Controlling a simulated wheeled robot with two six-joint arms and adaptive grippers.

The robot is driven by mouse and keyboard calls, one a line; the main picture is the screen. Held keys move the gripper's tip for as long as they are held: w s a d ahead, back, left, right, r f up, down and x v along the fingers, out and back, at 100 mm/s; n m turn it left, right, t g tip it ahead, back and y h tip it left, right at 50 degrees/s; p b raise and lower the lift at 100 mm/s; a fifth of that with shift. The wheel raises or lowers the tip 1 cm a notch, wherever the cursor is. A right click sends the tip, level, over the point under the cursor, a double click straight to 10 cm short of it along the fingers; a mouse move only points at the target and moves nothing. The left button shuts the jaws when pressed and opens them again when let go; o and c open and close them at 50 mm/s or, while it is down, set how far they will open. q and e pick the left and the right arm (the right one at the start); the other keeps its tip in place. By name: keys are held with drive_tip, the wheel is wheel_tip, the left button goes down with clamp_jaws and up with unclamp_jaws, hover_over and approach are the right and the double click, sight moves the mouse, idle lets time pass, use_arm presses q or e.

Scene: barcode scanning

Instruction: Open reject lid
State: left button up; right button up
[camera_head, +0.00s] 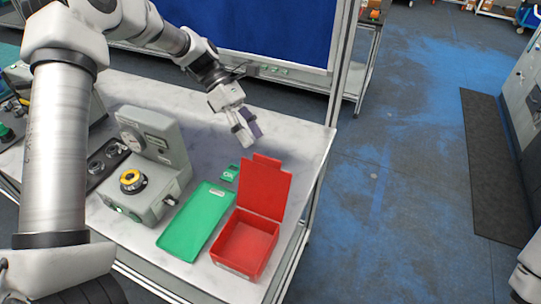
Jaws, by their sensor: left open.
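The red reject box (243,248) stands near the right end of the table. Its red lid (264,186) is raised and stands upright at the back edge of the box, so the empty inside shows. My left gripper (246,140) is open and empty, above the table behind the lid and a little to its left, apart from it. My right gripper is not in view; only part of my right arm shows at the lower right edge.
A green tray (197,222) lies left of the box, with a small green OK sign (230,172) behind it. A grey device with a yellow-ringed knob (132,181) stands further left. The white table (296,135) is bare at the back right; blue floor (400,190) lies beyond.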

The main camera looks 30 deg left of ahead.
sight(269, 167)
use_arm(q)
drive_tip(key=p+x, duration=0.1)
drive_tip(key=x, duration=0.3)
drive_tip(key=p+x, duration=0.1)
drive_tip(key=x, duration=0.3)
drive_tip(key=shift+s+f, duration=0.3)
drive_tip(key=shift+f, duration=0.15)
drive_tip(key=shift+s+d, duration=0.1)
drive_tip(key=shift+d, duration=0.1)
drive_tip(key=shift+s+d+r, duration=0.15)
drive_tip(key=shift+s+d, duration=0.05)
drive_tip(key=shift+s, duration=0.05)
drive_tip(key=shift+c, duration=0.4)
drive_tip(key=shift+a, duration=0.1)
clamp_jaws()
drive_tip(key=shift+w, duration=0.1)
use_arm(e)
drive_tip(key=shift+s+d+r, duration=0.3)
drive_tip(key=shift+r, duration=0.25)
